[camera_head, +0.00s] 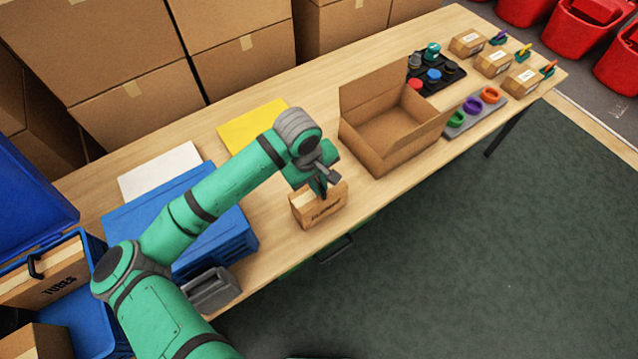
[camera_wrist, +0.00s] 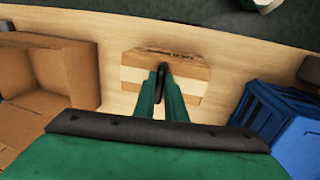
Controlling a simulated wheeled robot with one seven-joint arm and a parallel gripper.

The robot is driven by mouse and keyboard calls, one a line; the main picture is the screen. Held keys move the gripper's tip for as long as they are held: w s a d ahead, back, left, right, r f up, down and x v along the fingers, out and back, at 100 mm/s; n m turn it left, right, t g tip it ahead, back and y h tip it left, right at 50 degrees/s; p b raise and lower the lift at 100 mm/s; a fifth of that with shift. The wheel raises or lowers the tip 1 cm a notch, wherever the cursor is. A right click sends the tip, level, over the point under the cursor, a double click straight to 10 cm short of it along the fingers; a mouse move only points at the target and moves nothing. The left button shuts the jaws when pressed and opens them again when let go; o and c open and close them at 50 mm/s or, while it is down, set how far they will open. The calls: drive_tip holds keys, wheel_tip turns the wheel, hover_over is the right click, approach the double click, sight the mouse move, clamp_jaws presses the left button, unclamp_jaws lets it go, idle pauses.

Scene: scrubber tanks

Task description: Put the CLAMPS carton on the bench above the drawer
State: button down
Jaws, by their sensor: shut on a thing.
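A small brown carton (camera_head: 318,207) with dark lettering on its front, too small to read, is on the bench (camera_head: 285,227) near its front edge. My gripper (camera_head: 325,191) is above the carton with its fingers down at the carton's top. In the wrist view my gripper (camera_wrist: 162,75) is shut at the middle of the carton (camera_wrist: 192,72), which has a pale band across it. The carton looks upright and at or very close to the bench top. A drawer handle (camera_head: 334,250) shows below the bench's front edge, just under the carton.
An open cardboard box (camera_head: 385,140) stands right of the carton, and a blue case (camera_head: 222,240) stands left. A yellow sheet (camera_head: 250,124) lies behind. A blue bin holds a TUBES carton (camera_head: 50,281) at far left. Bare bench surrounds the carton.

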drive_tip(key=c, duration=1.8)
unclamp_jaws()
drive_tip(key=r, duration=0.4)
drive_tip(key=s+a+r, duration=0.1)
drive_tip(key=r, duration=0.3)
drive_tip(key=a+r, duration=0.1)
drive_tip(key=r, duration=0.2)
drive_tip(key=shift+s+r, duration=0.2)
drive_tip(key=shift+r, duration=0.2)
